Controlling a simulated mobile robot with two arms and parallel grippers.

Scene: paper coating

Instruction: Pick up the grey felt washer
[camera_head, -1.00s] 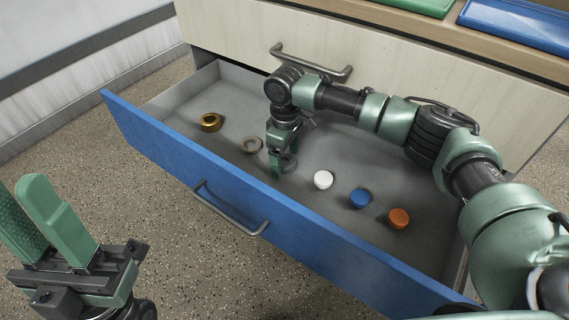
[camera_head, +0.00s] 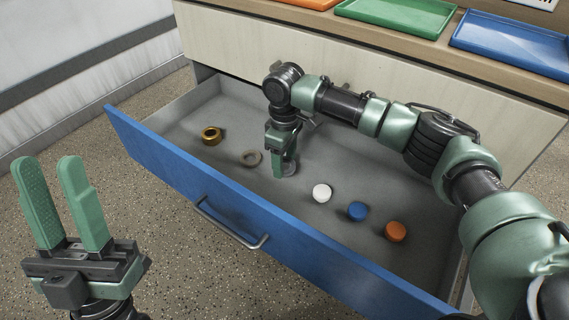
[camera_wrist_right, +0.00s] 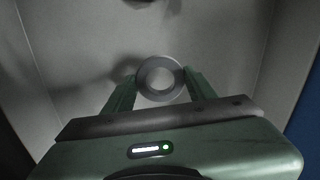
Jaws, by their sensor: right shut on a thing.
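The grey felt washer (camera_wrist_right: 142,80) is a flat ring between the two fingers of my right gripper (camera_wrist_right: 160,78) in the right wrist view. The fingers touch its sides, one on each side. In the head view my right gripper (camera_head: 284,168) points down into the open drawer, and the washer is mostly hidden by its fingers. I cannot tell whether the washer is clear of the drawer floor. My left gripper (camera_head: 70,190) is open and empty, outside the drawer at the left.
The drawer (camera_head: 300,225) has a blue front with a handle. Inside are a brass ring (camera_head: 211,142), a brownish ring (camera_head: 244,162), a white cap (camera_head: 321,193), a blue cap (camera_head: 357,211) and an orange cap (camera_head: 396,231). Green (camera_head: 400,14) and blue (camera_head: 510,45) trays sit above.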

